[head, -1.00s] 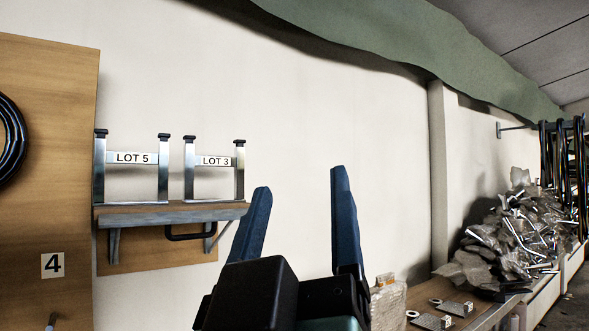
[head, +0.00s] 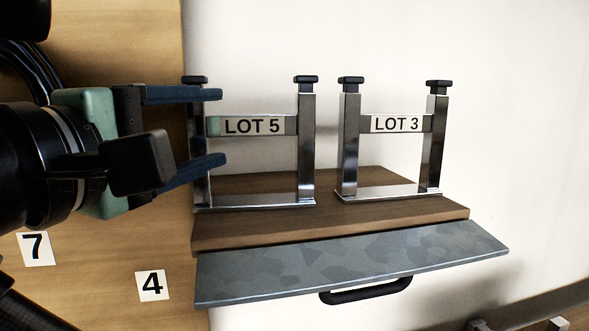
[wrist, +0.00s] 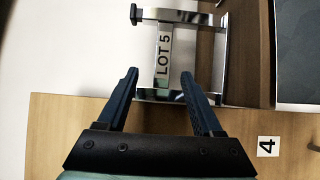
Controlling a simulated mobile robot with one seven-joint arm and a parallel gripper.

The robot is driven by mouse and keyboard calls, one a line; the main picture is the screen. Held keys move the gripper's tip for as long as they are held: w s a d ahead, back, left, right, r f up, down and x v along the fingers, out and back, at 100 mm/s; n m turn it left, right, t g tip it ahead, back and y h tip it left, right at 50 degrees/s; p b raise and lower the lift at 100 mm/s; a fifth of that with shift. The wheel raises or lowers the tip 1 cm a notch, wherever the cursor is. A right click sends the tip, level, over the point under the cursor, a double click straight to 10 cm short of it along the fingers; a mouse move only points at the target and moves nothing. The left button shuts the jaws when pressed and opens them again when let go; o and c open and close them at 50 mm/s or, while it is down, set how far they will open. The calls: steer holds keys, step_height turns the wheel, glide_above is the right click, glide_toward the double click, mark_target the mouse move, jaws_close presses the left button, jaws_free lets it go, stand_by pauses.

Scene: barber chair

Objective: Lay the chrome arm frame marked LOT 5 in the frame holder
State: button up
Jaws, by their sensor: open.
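The chrome arm frame marked LOT 5 (head: 306,150) stands upright on a wooden-topped shelf (head: 330,232), its label on a crossbar between two black-capped posts. It also shows sideways in the wrist view (wrist: 193,17). My gripper (head: 222,126) comes in from the left with its blue fingers open. In the head view one finger lies above the crossbar level and one below it, overlapping the frame's left post. In the wrist view (wrist: 159,73) the near post and label show between the fingers. Whether they touch is unclear. I cannot identify the frame holder.
A similar chrome frame marked LOT 3 (head: 348,150) stands close on the right. The shelf has a grey metal front (head: 350,265) with a black handle (head: 365,291) below. A wooden panel behind my arm bears labels 7 (head: 36,248) and 4 (head: 152,285).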

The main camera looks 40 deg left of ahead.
mark_target(257, 122)
steer(key=x, duration=0.2)
steer(key=p+x, duration=0.1)
steer(key=x, duration=0.1)
steer(key=p+x, duration=0.1)
steer(key=x, duration=0.1)
steer(key=shift+f, duration=0.25)
steer(key=p+x, duration=0.2)
steer(key=x, duration=0.1)
steer(key=p+x, duration=0.1)
steer(key=shift+w+d+r, duration=0.1)
steer(key=shift+w+d, duration=0.15)
steer(key=shift+w, duration=0.2)
steer(key=shift+w+a, duration=0.1)
steer(key=shift+w, duration=0.25)
jaws_close()
steer(key=shift+s, duration=0.1)
